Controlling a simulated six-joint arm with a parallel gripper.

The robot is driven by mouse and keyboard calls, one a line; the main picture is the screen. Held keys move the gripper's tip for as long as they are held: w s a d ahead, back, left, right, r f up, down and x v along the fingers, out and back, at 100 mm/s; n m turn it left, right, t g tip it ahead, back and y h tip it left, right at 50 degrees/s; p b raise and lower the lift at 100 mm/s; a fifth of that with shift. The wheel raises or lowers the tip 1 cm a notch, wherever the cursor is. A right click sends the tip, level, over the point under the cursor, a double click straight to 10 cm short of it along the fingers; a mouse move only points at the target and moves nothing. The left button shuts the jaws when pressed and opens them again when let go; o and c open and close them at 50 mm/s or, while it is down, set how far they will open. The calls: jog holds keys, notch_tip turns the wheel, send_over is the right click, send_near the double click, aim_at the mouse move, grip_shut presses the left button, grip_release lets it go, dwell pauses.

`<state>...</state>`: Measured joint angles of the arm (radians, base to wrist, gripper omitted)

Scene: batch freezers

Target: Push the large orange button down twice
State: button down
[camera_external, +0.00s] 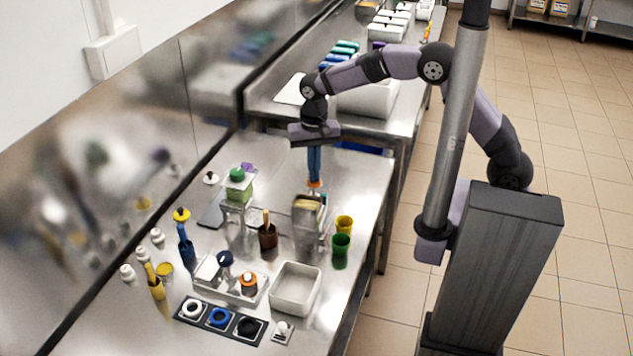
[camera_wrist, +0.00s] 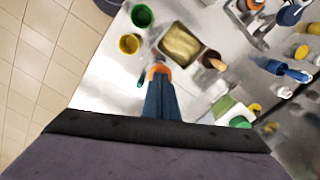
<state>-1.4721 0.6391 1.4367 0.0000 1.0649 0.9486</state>
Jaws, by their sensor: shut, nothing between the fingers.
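A white bin (camera_external: 295,290) is right of the button. A panel with round switches (camera_external: 220,318) lies in front. The bench's back right is clear.

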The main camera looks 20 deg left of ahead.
jog(key=shift+f+b, duration=0.35)
jog(key=shift+f, duration=0.85)
jog(key=shift+r, duration=0.15)
jog(key=shift+r+p, duration=1.6)
jog(key=shift+r, duration=0.05)
jog(key=shift+f, duration=0.3)
